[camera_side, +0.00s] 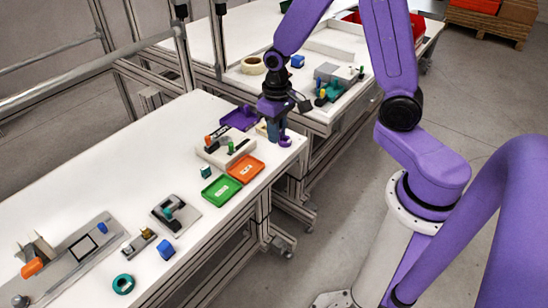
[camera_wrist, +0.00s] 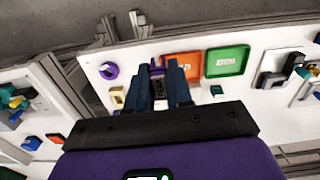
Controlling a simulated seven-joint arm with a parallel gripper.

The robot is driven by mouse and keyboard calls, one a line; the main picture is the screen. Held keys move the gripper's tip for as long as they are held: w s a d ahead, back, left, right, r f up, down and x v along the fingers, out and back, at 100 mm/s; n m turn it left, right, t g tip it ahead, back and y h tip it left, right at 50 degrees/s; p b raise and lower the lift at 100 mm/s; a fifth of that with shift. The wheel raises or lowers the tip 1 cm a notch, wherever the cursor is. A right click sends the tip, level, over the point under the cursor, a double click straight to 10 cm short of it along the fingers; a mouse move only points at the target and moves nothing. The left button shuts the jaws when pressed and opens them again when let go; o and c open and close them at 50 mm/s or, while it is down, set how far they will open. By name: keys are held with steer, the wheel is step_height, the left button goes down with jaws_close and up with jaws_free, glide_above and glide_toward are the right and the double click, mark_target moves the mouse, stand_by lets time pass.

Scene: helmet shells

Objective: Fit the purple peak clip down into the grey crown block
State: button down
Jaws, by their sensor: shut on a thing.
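My gripper (camera_side: 273,128) is over the far right end of the near white table, pointing down. In the wrist view my gripper (camera_wrist: 160,68) is shut on a small purple piece, which I take to be the purple peak clip (camera_wrist: 156,69); its tip shows between the dark fingers. In the side view the fingers largely hide it. A pale grey block (camera_side: 226,149) with orange and green pieces on it stands left of my gripper; I cannot tell for sure that it is the grey crown block. My gripper mostly covers that area in the wrist view.
A purple ring-like piece (camera_wrist: 108,70) and a beige block (camera_wrist: 117,97) lie close beside my gripper. A purple tray (camera_side: 233,123), an orange tray (camera_side: 246,168) and a green tray (camera_side: 220,192) are near. A teal block (camera_side: 206,172) lies left of them.

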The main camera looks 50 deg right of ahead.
steer(key=shift+d, duration=0.1)
steer(key=shift+w+a+n, duration=0.1)
steer(key=shift+a+n, duration=0.3)
steer(key=shift+a, duration=0.05)
steer(key=w+a+n, duration=0.2)
steer(key=a+n, duration=1.1)
steer(key=n, duration=0.3)
steer(key=shift+a+f+n, duration=0.2)
steer(key=shift+f+n, duration=0.1)
steer(key=shift+f, duration=0.05)
steer(key=shift+w, duration=0.1)
glide_above(193, 190)
steer(key=f, duration=0.6)
steer(key=s+f, duration=0.1)
steer(key=f, duration=0.1)
steer(key=shift+d+f, duration=0.2)
steer(key=shift+f, duration=0.2)
steer(key=f, duration=0.1)
steer(key=w+f, duration=0.1)
steer(key=shift+a+f, duration=0.15)
steer(key=shift+f, duration=0.75)
